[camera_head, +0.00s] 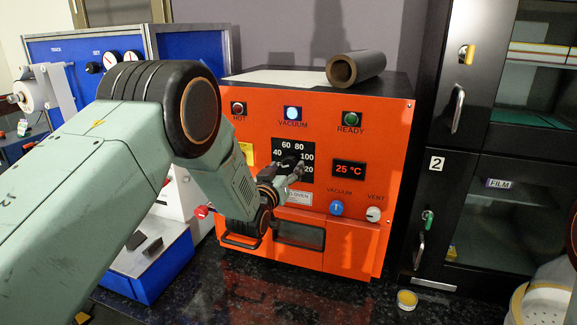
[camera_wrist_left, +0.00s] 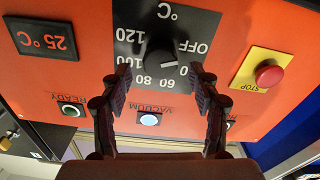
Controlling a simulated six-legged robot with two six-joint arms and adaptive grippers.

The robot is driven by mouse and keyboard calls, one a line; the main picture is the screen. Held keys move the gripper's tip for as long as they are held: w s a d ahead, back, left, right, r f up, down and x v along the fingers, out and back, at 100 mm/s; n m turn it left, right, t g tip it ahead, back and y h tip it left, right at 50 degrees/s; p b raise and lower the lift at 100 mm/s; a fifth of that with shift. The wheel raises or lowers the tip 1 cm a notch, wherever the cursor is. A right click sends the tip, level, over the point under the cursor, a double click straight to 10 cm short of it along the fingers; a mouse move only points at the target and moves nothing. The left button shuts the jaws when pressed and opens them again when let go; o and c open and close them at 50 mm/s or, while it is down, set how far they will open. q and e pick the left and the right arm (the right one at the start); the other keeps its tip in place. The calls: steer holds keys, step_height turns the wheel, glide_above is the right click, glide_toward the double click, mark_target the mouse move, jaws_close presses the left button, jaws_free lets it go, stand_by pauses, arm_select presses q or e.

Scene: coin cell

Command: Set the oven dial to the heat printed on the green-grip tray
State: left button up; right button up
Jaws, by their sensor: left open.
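The black oven dial (camera_wrist_left: 162,60) sits on a black scale plate (camera_head: 308,152) on the orange oven front (camera_head: 385,130). The scale reads OFF, then numbers up to 120 °C. The wrist view is upside down; a short white mark shows on the dial, but I cannot tell its exact setting. My left gripper (camera_wrist_left: 167,76) is open, its fingers spread on either side of the dial; contact is not clear. In the head view the left gripper (camera_head: 293,172) covers much of the dial. I cannot make out the green-grip tray. My right gripper is not in view.
The oven display (camera_head: 350,169) reads 25 °C. A red stop button (camera_wrist_left: 269,76) on a yellow plate is near the dial. The blue vacuum knob (camera_head: 336,208) and white vent knob (camera_head: 373,214) sit lower right. A dark roll (camera_head: 356,68) lies on top. A black cabinet (camera_head: 455,180) stands right.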

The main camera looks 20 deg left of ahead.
arm_select(q)
steer(key=shift+w+a+f, duration=0.1)
steer(key=shift+w+f, duration=0.05)
steer(key=shift+w, duration=0.35)
steer(key=shift+w+f, duration=0.15)
steer(key=shift+w, duration=0.35)
steer(key=shift+s+d+r, duration=0.2)
steer(key=shift+s+r, duration=0.05)
steer(key=shift+s, duration=0.05)
steer(key=shift+c, duration=1.3)
steer(key=shift+w+a+f, duration=0.1)
steer(key=shift+w+f, duration=0.05)
steer(key=c, duration=0.9)
